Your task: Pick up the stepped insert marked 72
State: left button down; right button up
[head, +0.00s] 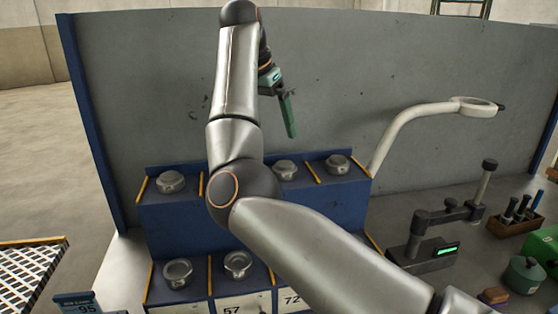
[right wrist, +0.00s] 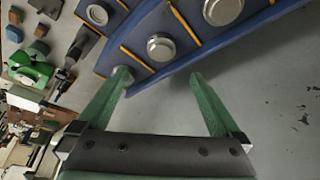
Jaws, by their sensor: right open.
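A blue two-tier rack (head: 170,218) holds round grey metal stepped inserts. The label 72 (head: 291,299) is at the lower tier's front, right of the label 57 (head: 232,310). The slot above the 72 label is hidden behind my right arm. Two lower-tier inserts show, one at left (head: 178,273) and one above the 57 label (head: 237,264). My right gripper (head: 291,132) is raised above and behind the rack, before the grey panel. In the right wrist view its green fingers (right wrist: 158,77) are apart and empty; several inserts (right wrist: 161,47) lie beyond, their markings unreadable. My left gripper is not in view.
A grey panel (head: 340,80) stands behind the rack. A pale curved arm with a ring (head: 400,125) rises at right. A dark gauge stand (head: 425,245), a tool box (head: 515,222) and green items (head: 525,275) stand right. A metal grate (head: 28,272) is at left.

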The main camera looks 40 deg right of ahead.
aim_at(284, 164)
jog(key=x, duration=1.2)
jog(key=shift+w+d+f, duration=0.15)
jog(key=shift+w+d, duration=0.1)
jog(key=shift+c, duration=0.2)
grip_shut()
dwell(0.5)
